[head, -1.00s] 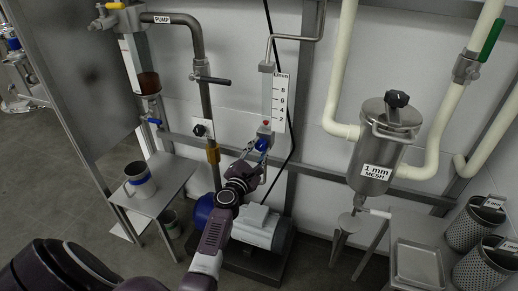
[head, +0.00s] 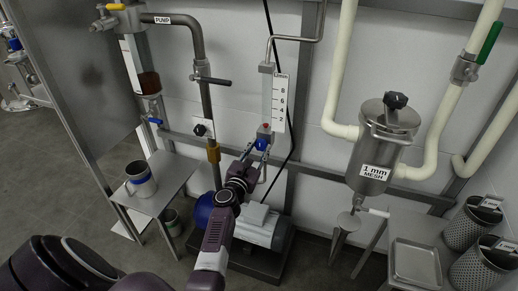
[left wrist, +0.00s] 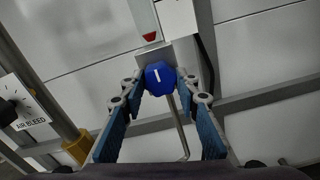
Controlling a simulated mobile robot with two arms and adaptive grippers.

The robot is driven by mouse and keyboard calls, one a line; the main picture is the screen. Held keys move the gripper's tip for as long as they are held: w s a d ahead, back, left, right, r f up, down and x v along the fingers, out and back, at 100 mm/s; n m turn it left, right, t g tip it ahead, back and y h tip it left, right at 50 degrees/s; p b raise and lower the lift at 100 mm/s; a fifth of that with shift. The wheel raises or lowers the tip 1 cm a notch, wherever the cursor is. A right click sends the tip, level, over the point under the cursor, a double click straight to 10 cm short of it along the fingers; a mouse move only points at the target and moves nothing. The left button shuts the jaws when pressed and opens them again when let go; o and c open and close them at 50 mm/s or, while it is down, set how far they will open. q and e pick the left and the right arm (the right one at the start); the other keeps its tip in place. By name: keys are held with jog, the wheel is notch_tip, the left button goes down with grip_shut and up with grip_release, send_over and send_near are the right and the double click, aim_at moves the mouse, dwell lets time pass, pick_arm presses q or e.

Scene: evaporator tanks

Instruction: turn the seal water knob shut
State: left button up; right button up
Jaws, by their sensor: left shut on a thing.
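The seal water knob is a blue knob with a white line on its face (left wrist: 158,76), at the foot of a flow tube (head: 267,97). It also shows in the head view (head: 261,144). The white line is slightly tilted from upright in the left wrist view. A small red float (head: 265,125) sits low in the tube, beside a scale plate (head: 280,100). My left gripper (head: 257,149) reaches up to the knob, and its blue-padded fingers are shut on the knob's two sides, as the left wrist view shows (left wrist: 161,90). My right gripper is not in view.
An AIR BLEED knob (left wrist: 9,112) and a pipe with a yellow fitting (head: 213,153) are to the left. A pump motor (head: 258,228) stands below my arm. A mesh strainer (head: 379,150) hangs at the right. A side table (head: 165,193) with a mug (head: 139,180) is at the left.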

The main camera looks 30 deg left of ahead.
pick_arm(q)
jog(key=shift+f, duration=0.15)
jog(key=o, duration=1.2)
jog(key=shift+c, duration=0.2)
jog(key=shift+s+d, duration=0.1)
jog(key=shift+s, duration=0.4)
jog(key=v, duration=1.1)
